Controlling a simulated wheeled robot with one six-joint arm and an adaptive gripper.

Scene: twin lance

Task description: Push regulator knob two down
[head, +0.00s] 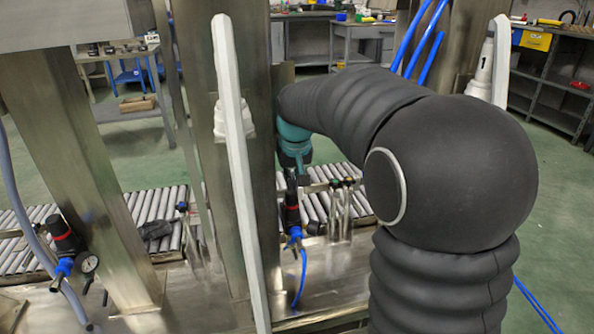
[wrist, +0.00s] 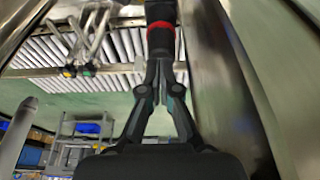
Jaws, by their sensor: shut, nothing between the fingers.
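A regulator with a black knob and a red band (head: 291,207) stands beside the middle steel post. In the wrist view the same knob (wrist: 160,36) is at the top centre. My gripper (head: 291,180) points down over this knob. In the wrist view my gripper's fingertips (wrist: 160,66) are closed together with nothing between them, at the knob's end. I cannot tell whether they touch it. A second regulator (head: 63,232), also black with a red band, is at the left, with a round gauge beside it. I see no number on either regulator.
A wide steel post (head: 216,180) and a white slanted lance (head: 232,130) stand close left of my arm. A roller conveyor (head: 150,215) lies behind. Valves on upright pipes (head: 345,185) stand right of the middle regulator. A blue hose (head: 300,275) hangs below it.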

